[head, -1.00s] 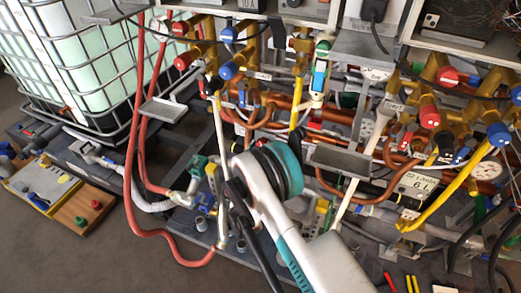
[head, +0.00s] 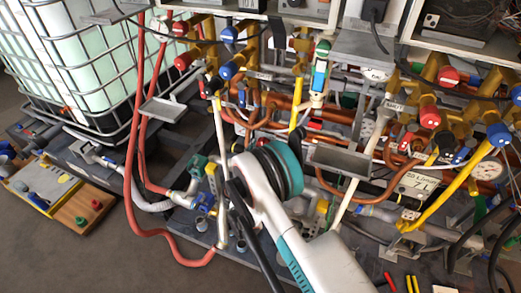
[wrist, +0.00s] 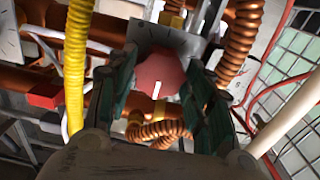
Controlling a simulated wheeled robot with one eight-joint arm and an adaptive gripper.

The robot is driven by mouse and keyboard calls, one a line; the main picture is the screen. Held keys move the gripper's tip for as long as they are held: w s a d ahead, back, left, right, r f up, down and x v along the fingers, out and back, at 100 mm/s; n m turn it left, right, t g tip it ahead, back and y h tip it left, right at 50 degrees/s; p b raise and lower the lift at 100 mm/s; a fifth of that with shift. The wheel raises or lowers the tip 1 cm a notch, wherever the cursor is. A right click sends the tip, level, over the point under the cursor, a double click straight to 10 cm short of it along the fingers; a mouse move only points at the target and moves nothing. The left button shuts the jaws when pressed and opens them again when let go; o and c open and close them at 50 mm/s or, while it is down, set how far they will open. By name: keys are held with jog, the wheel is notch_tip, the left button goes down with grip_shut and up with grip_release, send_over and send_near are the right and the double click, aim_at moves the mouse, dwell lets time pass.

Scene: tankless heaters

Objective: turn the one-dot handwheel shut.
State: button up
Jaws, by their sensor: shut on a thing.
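In the wrist view, a red handwheel (wrist: 160,75) with a white pointer line on its face sits between the green pads of my gripper (wrist: 163,72). The pads close on it from left and right. The white line points nearly straight down, leaning slightly. A grey plate with dark marks (wrist: 150,35) shows behind the handwheel. I cannot make out any dots that identify this wheel. In the head view, my white and teal arm reaches toward the lower pipes and hides the gripper and this handwheel.
A yellow corrugated hose (wrist: 77,65) and a red block (wrist: 45,95) lie left of the gripper in the wrist view. Copper coils (wrist: 240,35) crowd its right.

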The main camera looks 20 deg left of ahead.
jog(key=o, duration=0.8)
jog(key=shift+f, duration=0.1)
